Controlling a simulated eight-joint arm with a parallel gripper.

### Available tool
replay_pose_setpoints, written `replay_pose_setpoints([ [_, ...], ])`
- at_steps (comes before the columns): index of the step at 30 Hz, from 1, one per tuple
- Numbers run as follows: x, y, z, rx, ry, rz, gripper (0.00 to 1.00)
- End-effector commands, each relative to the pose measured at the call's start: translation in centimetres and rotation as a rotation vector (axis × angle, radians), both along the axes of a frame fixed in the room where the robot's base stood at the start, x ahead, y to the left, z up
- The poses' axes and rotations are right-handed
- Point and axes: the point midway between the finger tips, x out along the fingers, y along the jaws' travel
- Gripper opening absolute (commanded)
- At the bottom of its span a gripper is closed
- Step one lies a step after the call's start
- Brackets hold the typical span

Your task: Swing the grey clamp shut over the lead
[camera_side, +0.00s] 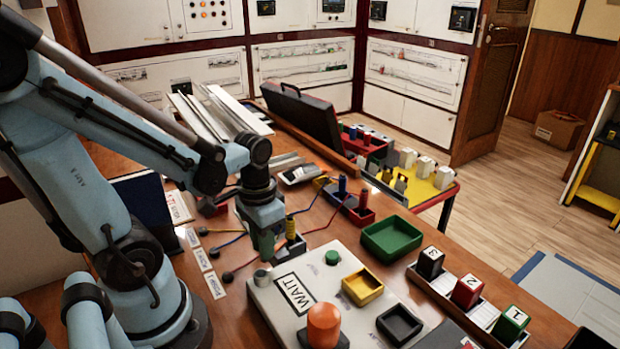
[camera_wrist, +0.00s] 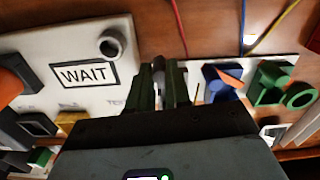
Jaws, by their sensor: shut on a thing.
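My gripper (camera_wrist: 165,88) points down at the white strip in the wrist view, with its dark green fingers close together. A small grey piece shows between the fingers, and they are shut on it; it appears to be the grey clamp, mostly hidden by them. A red lead (camera_wrist: 180,25) runs down to the fingers, and its end is hidden. To the right are a blue clamp (camera_wrist: 222,85) and a green clamp (camera_wrist: 270,85). In the side view my gripper (camera_side: 267,248) is low beside the WAIT panel, and the grey clamp cannot be made out.
The WAIT panel (camera_side: 280,300) with a large orange button (camera_side: 323,325) stands close by. A green tray (camera_side: 391,238) and a yellow tray (camera_side: 362,287) lie to the right. A blue lead (camera_wrist: 243,25) and a yellow lead (camera_wrist: 277,28) cross the wooden table.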

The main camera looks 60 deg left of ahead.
Motion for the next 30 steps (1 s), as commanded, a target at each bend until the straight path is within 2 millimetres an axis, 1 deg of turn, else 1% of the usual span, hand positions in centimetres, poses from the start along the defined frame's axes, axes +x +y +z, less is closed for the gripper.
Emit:
replay_pose_setpoints([
  [9, -0.3, 1.0, 0.0, 0.001, -0.001, -0.25, 0.0],
  [15, -0.4, 1.4, -0.1, 0.001, 0.0, -0.354, 0.0],
  [21, -0.4, 1.6, -0.1, 0.001, 0.0, -0.411, 0.0],
  [30, -0.4, 1.6, -0.1, 0.001, 0.0, -0.431, 0.0],
])
